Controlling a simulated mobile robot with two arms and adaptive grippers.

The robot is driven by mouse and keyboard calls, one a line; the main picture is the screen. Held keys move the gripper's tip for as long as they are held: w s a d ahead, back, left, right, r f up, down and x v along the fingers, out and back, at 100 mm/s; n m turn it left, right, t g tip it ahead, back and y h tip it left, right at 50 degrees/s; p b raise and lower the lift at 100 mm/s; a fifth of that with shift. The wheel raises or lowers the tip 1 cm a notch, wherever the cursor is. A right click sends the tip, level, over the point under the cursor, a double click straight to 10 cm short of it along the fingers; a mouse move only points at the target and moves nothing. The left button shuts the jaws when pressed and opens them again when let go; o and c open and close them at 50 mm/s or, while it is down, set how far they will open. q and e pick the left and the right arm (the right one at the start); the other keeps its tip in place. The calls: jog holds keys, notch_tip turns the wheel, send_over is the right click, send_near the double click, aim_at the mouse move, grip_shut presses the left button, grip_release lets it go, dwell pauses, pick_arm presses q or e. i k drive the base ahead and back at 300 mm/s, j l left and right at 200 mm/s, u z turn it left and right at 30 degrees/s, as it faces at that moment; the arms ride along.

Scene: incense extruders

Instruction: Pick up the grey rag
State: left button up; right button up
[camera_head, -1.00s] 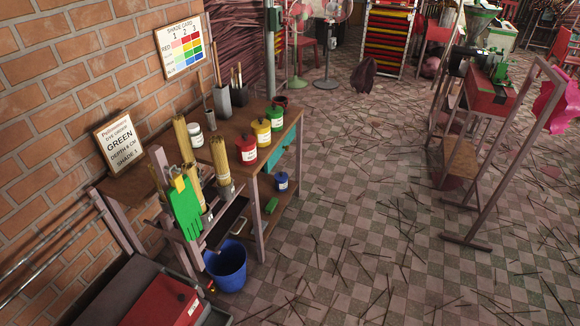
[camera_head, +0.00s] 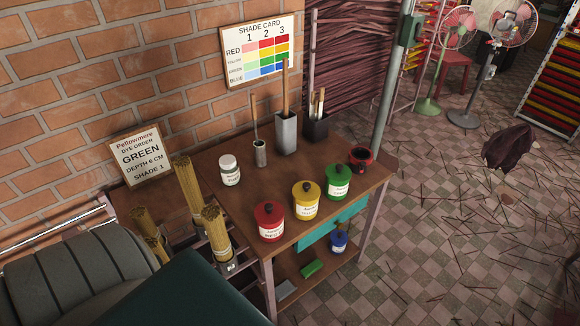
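I cannot pick out a grey rag with certainty. A small flat grey piece (camera_head: 285,290) lies on the table's lower shelf, near its front left end, beside a green block (camera_head: 312,268). It could be folded cloth, but it is too small to tell. A dark, crumpled, cloth-like heap (camera_head: 508,149) rests on the tiled floor at the right; it looks dark purple-grey. Neither of my grippers shows in the view.
The wooden table (camera_head: 222,192) carries red (camera_head: 269,222), yellow (camera_head: 306,201) and green (camera_head: 337,182) dye pots, a white jar (camera_head: 229,170) and brush holders. A blue pot (camera_head: 339,241) stands below. Incense bundles (camera_head: 217,232) stand at the front left. Fans stand behind; stick-strewn floor lies right.

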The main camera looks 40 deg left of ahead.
aim_at(285, 288)
jog(key=i+l+u, duration=0.1)
jog(key=i+u, duration=0.35)
jog(key=i+l+u, duration=0.2)
jog(key=u, duration=0.2)
jog(key=i+l+u, duration=0.25)
jog(key=u, duration=0.2)
jog(key=i+l+u, duration=0.2)
jog(key=l+u, duration=0.2)
jog(key=i+l+u, duration=0.15)
jog(key=l+u, duration=0.3)
